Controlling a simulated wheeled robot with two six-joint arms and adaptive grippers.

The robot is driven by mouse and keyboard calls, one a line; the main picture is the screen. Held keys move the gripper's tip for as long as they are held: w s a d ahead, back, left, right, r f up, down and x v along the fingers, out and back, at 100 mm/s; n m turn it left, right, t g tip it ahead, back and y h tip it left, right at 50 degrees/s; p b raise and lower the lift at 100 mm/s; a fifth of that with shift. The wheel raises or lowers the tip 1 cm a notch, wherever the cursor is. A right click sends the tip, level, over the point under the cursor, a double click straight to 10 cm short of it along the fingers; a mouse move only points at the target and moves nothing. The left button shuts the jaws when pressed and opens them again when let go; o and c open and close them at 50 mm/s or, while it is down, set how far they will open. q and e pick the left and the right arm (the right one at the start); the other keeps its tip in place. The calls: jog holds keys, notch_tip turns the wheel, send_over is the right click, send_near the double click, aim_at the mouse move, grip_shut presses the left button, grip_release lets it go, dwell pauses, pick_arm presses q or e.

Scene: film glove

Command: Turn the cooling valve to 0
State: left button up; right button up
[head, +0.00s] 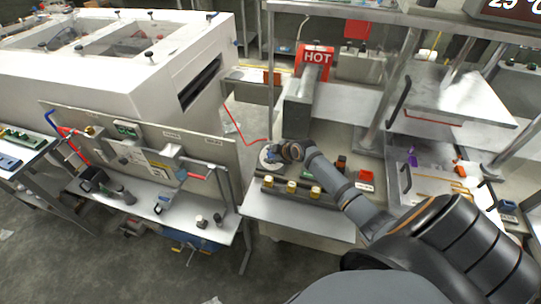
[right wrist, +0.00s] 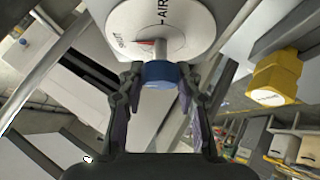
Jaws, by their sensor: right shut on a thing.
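The valve has a round white dial (right wrist: 195,30) and a blue knob (right wrist: 160,72) in the right wrist view. The dial carries black lettering that includes "AIR", with smaller lettering at its left edge. A red pointer on the dial points toward that left lettering. I cannot make out a 0 mark. In the head view the dial (head: 267,160) sits at the left end of the middle bench. My right gripper (head: 280,153) is at it, with its fingers on both sides of the blue knob and shut on it. My left gripper is not in view.
Several yellow-capped fittings (head: 291,187) stand in a row in front of the dial; one yellow knob (right wrist: 275,78) shows close by in the right wrist view. A grey post with a red "HOT" sign (head: 316,57) rises behind. A white side bench (head: 160,200) stands at left.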

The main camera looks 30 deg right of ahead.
jog(key=shift+f, duration=0.1)
jog(key=o, duration=1.2)
jog(key=shift+v, duration=5.95)
jog(key=shift+d, duration=0.1)
